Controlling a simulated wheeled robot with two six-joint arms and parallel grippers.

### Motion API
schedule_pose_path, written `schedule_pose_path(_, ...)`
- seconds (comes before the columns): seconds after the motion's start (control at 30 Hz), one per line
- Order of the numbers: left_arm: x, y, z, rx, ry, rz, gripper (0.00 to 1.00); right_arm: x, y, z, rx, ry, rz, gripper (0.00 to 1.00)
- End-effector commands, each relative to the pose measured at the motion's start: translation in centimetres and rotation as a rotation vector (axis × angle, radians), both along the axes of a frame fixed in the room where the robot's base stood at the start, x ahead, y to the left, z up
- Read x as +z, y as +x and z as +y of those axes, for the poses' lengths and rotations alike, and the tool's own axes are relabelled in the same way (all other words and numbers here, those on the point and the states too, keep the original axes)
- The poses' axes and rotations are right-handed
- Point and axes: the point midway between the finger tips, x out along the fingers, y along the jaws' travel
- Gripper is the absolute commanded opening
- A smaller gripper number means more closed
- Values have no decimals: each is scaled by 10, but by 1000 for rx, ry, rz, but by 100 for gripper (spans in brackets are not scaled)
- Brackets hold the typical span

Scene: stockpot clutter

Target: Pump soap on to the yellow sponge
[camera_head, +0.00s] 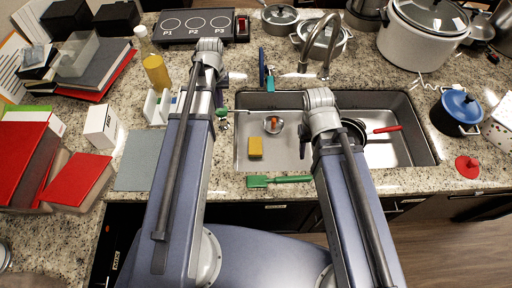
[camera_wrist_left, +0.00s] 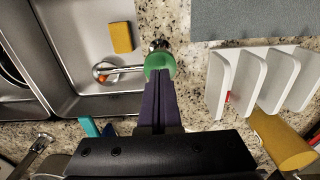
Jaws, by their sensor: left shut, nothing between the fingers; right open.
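The yellow sponge (camera_head: 255,147) lies on the sink floor at the left; it also shows in the left wrist view (camera_wrist_left: 121,37). A soap pump with a green head (camera_wrist_left: 158,62) stands on the counter at the sink's left edge, and its thin spout points over the sink. My left gripper (camera_head: 221,108) is shut with nothing between its fingers. Its fingertips (camera_wrist_left: 157,82) are right at the green head; whether they touch it I cannot tell. My right gripper (camera_head: 303,141) is over the sink, right of the sponge; its fingers are small and dark here.
The faucet (camera_head: 322,45) stands behind. A white rack (camera_head: 158,106) is left of my left gripper. A green brush (camera_head: 280,180) lies along the front edge.

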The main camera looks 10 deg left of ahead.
Motion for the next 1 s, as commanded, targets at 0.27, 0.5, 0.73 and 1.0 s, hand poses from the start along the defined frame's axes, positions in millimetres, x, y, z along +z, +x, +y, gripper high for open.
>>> schedule_pose_path(0.27, 0, 0, 0, 0, 0, 0, 0, -1, 0, 0, 0, 0, 0, 50)
schedule_pose_path(0.5, -7, 0, 0, 0, 0, 0, 0, -7, 0, 0, 1, 0, 0, 50)
schedule_pose_path(0.73, -15, 0, 0, 0, 0, 0, 0, -15, 0, 0, 3, -1, 0, 50)
schedule_pose_path(1.0, -24, 0, 0, 0, 0, 0, 0, -24, 0, 0, 5, -1, 0, 50)
